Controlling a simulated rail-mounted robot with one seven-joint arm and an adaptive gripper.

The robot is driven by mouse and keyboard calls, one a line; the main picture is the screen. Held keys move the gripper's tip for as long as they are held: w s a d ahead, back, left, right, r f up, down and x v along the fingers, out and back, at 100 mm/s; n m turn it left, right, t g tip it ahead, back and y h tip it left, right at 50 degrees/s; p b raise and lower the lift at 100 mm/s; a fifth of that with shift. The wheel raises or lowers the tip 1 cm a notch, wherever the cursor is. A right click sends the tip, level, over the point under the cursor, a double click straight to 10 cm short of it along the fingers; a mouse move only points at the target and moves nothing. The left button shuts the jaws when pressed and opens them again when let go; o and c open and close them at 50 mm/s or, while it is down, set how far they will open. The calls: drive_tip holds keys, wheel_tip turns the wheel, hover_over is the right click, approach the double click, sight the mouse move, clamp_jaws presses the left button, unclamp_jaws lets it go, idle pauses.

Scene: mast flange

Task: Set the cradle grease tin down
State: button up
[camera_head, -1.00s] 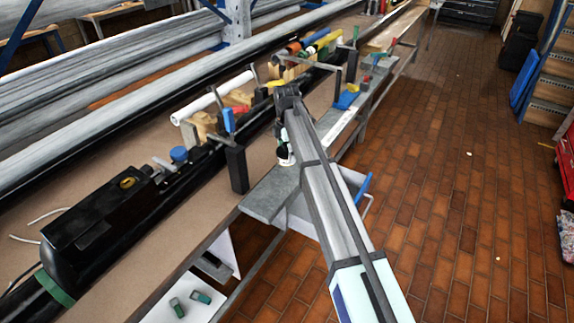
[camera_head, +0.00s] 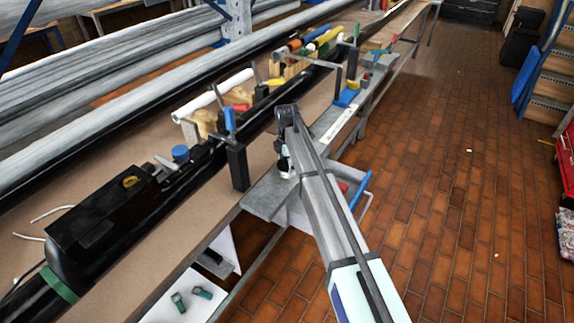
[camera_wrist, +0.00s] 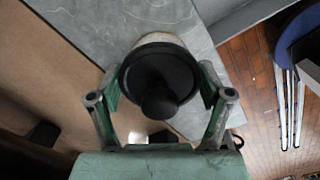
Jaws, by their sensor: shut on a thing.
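The cradle grease tin shows from above in the wrist view as a round black lid with a central knob (camera_wrist: 158,78), with a strip of pale body at its far rim. My gripper (camera_wrist: 160,95) is shut on it, with one green-grey finger on each side. In the head view a small white part (camera_head: 286,171), which looks like the tin, shows below my gripper (camera_head: 283,157), partly hidden by my arm. The tin is over or on the grey metal shelf (camera_head: 262,198) along the bench edge. I cannot tell whether its base touches the shelf.
A black clamp post (camera_head: 238,168) stands left of the gripper on the brown bench (camera_head: 125,262). Tools and a blue block (camera_head: 347,97) lie farther along.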

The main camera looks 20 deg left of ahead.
drive_tip(key=shift+f, duration=0.15)
drive_tip(key=o, duration=1.3)
wheel_tip(320, 180, up, 12)
drive_tip(key=shift+r+b, duration=0.2)
drive_tip(key=shift+b, duration=0.85)
